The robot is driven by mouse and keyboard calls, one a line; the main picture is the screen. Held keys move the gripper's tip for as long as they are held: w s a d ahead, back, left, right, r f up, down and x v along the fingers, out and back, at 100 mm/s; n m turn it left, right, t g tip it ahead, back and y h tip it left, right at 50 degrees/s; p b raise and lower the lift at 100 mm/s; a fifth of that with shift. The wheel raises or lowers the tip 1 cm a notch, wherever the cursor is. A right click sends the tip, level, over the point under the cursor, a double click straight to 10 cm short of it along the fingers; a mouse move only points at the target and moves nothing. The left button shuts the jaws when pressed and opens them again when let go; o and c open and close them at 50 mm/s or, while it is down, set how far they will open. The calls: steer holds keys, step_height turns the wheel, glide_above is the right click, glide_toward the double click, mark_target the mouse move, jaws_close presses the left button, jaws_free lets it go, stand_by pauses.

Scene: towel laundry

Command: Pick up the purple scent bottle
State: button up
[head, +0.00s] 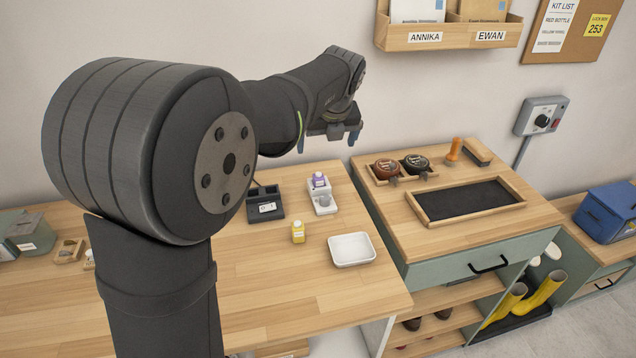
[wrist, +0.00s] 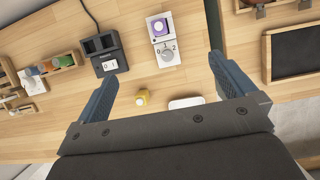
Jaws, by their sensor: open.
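The purple scent bottle (head: 319,181) has a white cap and stands on the back part of a white unit with a grey dial (head: 323,201). In the wrist view the bottle (wrist: 160,27) is seen from above, near the top, with the dial (wrist: 167,53) just below it. My gripper (head: 328,141) is open and empty, high above the bench and apart from the bottle. In the wrist view its two blue fingers (wrist: 162,70) are spread wide, with the bottle beyond the fingertips.
A black device (head: 265,206) stands left of the white unit. A yellow bottle (head: 298,233) and an empty white tray (head: 351,250) are nearer the front. A cabinet with a framed dark mat (head: 468,200) and shoe-care items is on the right. The bench front is clear.

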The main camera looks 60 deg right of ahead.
steer(key=c, duration=0.9)
steer(key=n+g, duration=0.3)
steer(key=n, duration=2.4)
glide_above(318, 173)
steer(key=a, duration=0.3)
steer(key=x, duration=0.3)
steer(key=a+x, duration=0.1)
steer(key=x, duration=0.2)
steer(key=a+x, duration=0.1)
steer(key=x, duration=0.1)
steer(key=shift+s+d+f, duration=0.15)
steer(key=shift+s+f, duration=0.1)
steer(key=shift+f, duration=0.4)
steer(key=shift+d+x, duration=0.15)
steer(key=shift+x, duration=1.2)
steer(key=shift+d+x, duration=0.15)
steer(key=shift+x, duration=1.15)
